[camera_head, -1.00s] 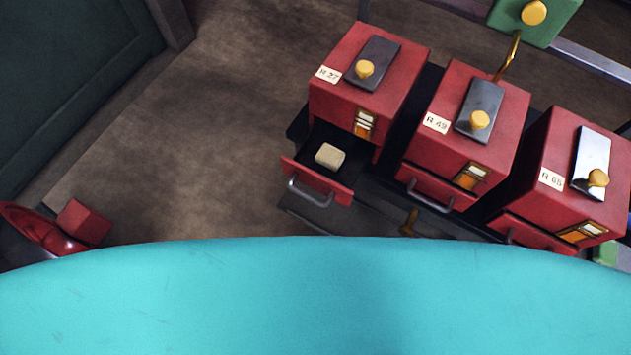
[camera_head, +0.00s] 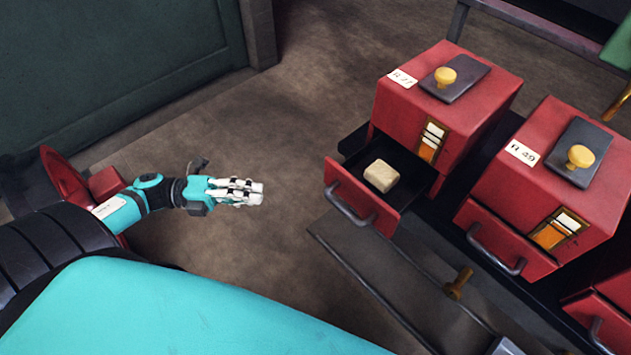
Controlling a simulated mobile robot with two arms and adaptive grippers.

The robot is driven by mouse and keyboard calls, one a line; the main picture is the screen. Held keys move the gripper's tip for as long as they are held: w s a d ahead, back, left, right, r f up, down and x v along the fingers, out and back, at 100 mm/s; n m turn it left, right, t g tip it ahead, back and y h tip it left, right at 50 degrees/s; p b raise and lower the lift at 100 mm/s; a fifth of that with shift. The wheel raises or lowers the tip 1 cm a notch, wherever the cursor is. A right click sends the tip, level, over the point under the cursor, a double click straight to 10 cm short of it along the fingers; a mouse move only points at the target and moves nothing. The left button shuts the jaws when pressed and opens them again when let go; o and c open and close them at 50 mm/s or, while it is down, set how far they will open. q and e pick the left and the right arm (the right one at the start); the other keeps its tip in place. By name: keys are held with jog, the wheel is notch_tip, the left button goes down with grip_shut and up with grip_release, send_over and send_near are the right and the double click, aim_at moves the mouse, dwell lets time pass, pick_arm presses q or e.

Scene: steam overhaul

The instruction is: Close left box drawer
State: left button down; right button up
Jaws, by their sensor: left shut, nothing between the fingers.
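The left red box (camera_head: 405,112), labelled R 27, stands on a dark stand at the upper right. Its drawer (camera_head: 362,196) is pulled out, with a grey handle (camera_head: 349,206) on its red front. A beige block (camera_head: 381,176) lies inside the open drawer. My left gripper (camera_head: 258,192) reaches in from the left, shut and empty. It is apart from the drawer front, to its left in the picture. My right gripper is not in view.
A second red box (camera_head: 520,190), labelled R 49, stands right of the first with its drawer (camera_head: 505,240) shut. Part of a third red box (camera_head: 600,310) shows at the right edge. A brass knob (camera_head: 459,282) sits below the boxes. Bare floor lies left of the drawer.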

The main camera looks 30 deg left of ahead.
pick_arm(q)
jog(key=w+a+x, duration=0.1)
jog(key=w+x, duration=0.1)
jog(key=x, duration=1)
jog(key=shift+w+d, duration=0.2)
jog(key=shift+w, duration=0.3)
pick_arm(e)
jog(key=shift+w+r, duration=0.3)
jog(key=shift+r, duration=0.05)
